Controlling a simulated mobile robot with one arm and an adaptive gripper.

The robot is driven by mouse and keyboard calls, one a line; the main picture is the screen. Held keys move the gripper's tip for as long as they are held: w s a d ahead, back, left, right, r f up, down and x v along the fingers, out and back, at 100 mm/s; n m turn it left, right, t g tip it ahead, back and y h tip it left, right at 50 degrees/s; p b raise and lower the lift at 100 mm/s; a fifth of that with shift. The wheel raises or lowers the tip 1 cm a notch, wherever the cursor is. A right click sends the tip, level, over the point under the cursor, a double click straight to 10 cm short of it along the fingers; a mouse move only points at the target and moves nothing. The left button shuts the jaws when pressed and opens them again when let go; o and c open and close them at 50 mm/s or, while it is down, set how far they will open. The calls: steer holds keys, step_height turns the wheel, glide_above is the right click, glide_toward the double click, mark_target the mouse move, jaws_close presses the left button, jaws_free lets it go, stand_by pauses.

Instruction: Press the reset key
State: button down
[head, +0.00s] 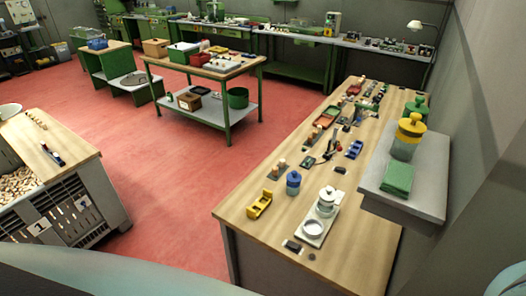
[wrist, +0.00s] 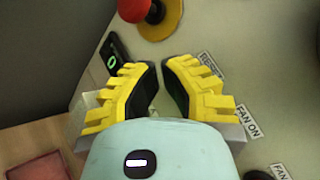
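My gripper (wrist: 161,66) has yellow ribbed fingers with dark inner pads. The fingertips lean together with only a thin gap, and nothing shows between them. It is over a grey-beige panel (wrist: 225,25) in the wrist view. A partly covered label (wrist: 209,65), which seems to read RESET, lies just right of the fingertips. The reset key itself is not seen; the right finger may hide it. I cannot tell whether the fingertips touch the panel. My gripper does not show in the head view.
On the panel are a red mushroom button (wrist: 134,8) on a yellow base, a black switch (wrist: 113,57) with a green ring, and a FAN ON label (wrist: 247,121). The head view shows a cluttered wooden workbench (head: 240,207) and open red floor (head: 180,170).

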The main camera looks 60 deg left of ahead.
steer(key=shift+w+d+b, duration=0.25)
steer(key=shift+d+b, duration=0.05)
stand_by(0.5)
steer(key=shift+a, duration=0.15)
steer(key=shift+s+a, duration=0.35)
steer(key=shift+a, duration=0.3)
steer(key=a, duration=0.1)
steer(key=s+a, duration=0.1)
steer(key=a, duration=0.1)
steer(key=s+a, duration=0.1)
steer(key=shift+a+p, duration=0.35)
steer(key=shift+p, duration=0.05)
stand_by(0.9)
